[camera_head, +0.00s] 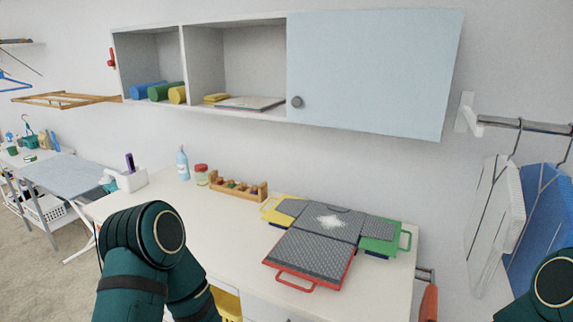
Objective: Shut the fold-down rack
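The wooden fold-down rack (65,99) is at the left, sticking out from the wall roughly level, with open slats. Its right end comes close to the left side of the wall cabinet. Neither gripper can be seen. Teal links of my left arm stand at the bottom left of centre, in front of the counter and well below and right of the rack. A small part of my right arm shows at the bottom right corner.
A white wall cabinet (236,63) with a pale blue door (372,70) hangs right of the rack. The white counter (165,198) holds a bottle, a jar, a wooden holder and coloured boards. A grey-topped ironing board (62,176) stands below the rack. Boards hang from a rail (525,126) at right.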

